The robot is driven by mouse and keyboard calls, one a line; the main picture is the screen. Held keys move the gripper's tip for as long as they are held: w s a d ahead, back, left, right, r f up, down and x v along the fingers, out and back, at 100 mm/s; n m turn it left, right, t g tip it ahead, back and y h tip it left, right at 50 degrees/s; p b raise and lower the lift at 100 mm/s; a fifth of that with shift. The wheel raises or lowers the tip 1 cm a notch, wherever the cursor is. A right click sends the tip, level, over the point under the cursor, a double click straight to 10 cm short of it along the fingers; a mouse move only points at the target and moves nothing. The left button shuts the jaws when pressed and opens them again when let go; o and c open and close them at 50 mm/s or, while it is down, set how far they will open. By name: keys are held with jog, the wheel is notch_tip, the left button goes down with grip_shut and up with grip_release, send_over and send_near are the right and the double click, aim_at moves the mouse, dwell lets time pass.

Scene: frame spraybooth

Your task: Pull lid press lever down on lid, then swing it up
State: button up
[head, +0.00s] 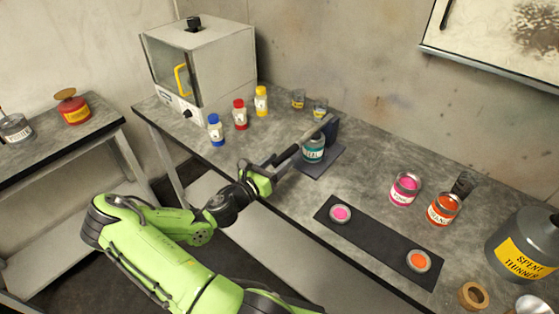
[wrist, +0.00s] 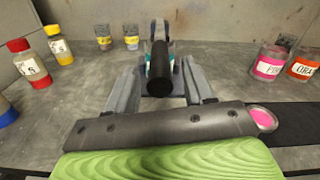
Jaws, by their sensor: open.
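In the wrist view the black grip (wrist: 188,76) points at the camera and hides most of the tin. My gripper (head: 272,168) is open at the grip's end; in the wrist view its fingers (wrist: 162,80) stand either side of the grip, without clear contact. The tin's lid is hidden.
Blue, red and yellow bottles (head: 240,115) stand left of the press near a grey cabinet (head: 205,65). Two small jars (head: 298,99) stand behind. Right are a black mat (head: 375,240), pink (head: 405,189) and orange (head: 444,209) tins and a thinner can (head: 525,250).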

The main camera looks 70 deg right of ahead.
jog(key=shift+x, duration=0.75)
jog(key=shift+c, duration=0.5)
grip_shut()
